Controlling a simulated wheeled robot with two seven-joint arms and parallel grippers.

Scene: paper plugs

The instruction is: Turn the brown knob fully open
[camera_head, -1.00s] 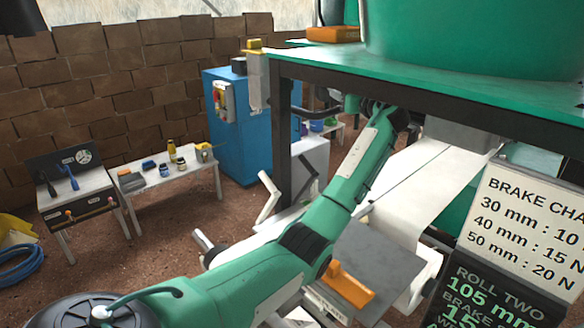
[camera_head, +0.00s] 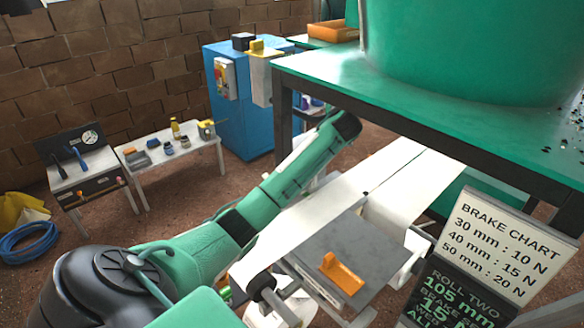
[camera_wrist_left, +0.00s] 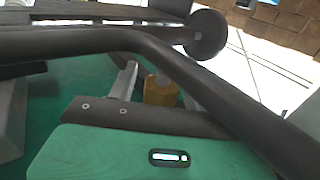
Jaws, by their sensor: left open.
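I cannot pick out the brown knob with certainty in the head view. In the left wrist view a small tan-brown cylinder (camera_wrist_left: 161,90) stands beyond a dark curved bar (camera_wrist_left: 190,75), which partly hides it; I cannot tell whether it is the knob. My left arm (camera_head: 285,185) reaches from the lower left past the white paper web, and its far end is dark beside the green table. My right gripper is out of view.
A green-topped table (camera_head: 455,125) with dark legs overhangs the right. White paper (camera_head: 405,175) runs beneath it to a grey plate with an orange block (camera_head: 341,273). A brake chart sign (camera_head: 500,235) stands at the right. A blue cabinet (camera_head: 245,125) and small white tables stand behind.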

